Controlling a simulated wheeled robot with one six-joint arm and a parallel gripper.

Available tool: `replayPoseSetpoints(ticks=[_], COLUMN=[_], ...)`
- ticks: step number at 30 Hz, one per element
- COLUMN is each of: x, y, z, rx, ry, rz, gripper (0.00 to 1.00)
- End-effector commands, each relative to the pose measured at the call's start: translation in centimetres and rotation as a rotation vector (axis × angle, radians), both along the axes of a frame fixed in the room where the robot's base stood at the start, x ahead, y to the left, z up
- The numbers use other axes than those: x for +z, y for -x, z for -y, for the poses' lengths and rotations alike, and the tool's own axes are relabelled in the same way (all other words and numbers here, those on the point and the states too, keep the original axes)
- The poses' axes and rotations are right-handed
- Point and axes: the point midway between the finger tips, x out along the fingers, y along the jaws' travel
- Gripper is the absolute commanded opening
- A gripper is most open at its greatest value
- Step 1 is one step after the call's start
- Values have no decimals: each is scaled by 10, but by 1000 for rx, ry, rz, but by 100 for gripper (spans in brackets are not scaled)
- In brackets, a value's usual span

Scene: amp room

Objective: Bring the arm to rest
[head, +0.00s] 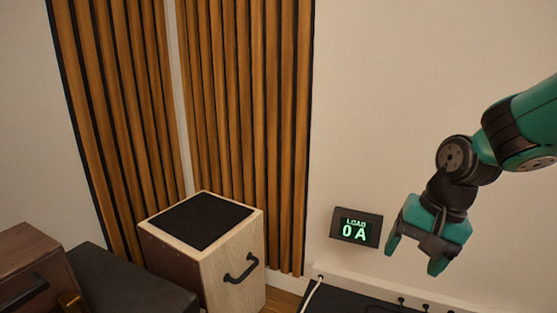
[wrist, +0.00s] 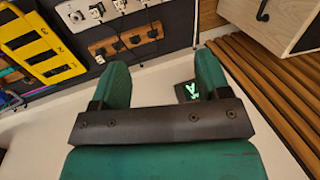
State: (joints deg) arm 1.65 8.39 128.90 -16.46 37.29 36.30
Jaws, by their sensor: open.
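My gripper (head: 414,257) hangs from my green and black arm at the right of the head view, fingers pointing down. Its two green fingers are apart with nothing between them. In the wrist view the open gripper (wrist: 161,65) also shows empty fingers, spread at the top of its dark crossbar. Part of the display (wrist: 187,92) shows next to the right finger in the wrist view.
A wooden box (head: 238,262) with a black top and handle stands at the corner by wooden slats (head: 250,120). In the wrist view, a dark board (wrist: 165,15) carries sockets with plugs, and a yellow numbered holder (wrist: 40,50) lies left.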

Motion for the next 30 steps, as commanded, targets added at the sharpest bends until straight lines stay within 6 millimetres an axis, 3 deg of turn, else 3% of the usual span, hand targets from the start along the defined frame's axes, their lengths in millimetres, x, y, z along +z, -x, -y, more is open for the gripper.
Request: replayPoseSetpoints(ticks=[1,6,13,23,30], x=[25,64,96,181,271], y=[21,89,174,167,167], z=[-20,-66,-96,-94,-94], rx=[144,584,1088,1063,1060], ry=[-10,-42,-84,-83,-81], rz=[35,131,257,247,247], gripper=[70,70,70,70,70])
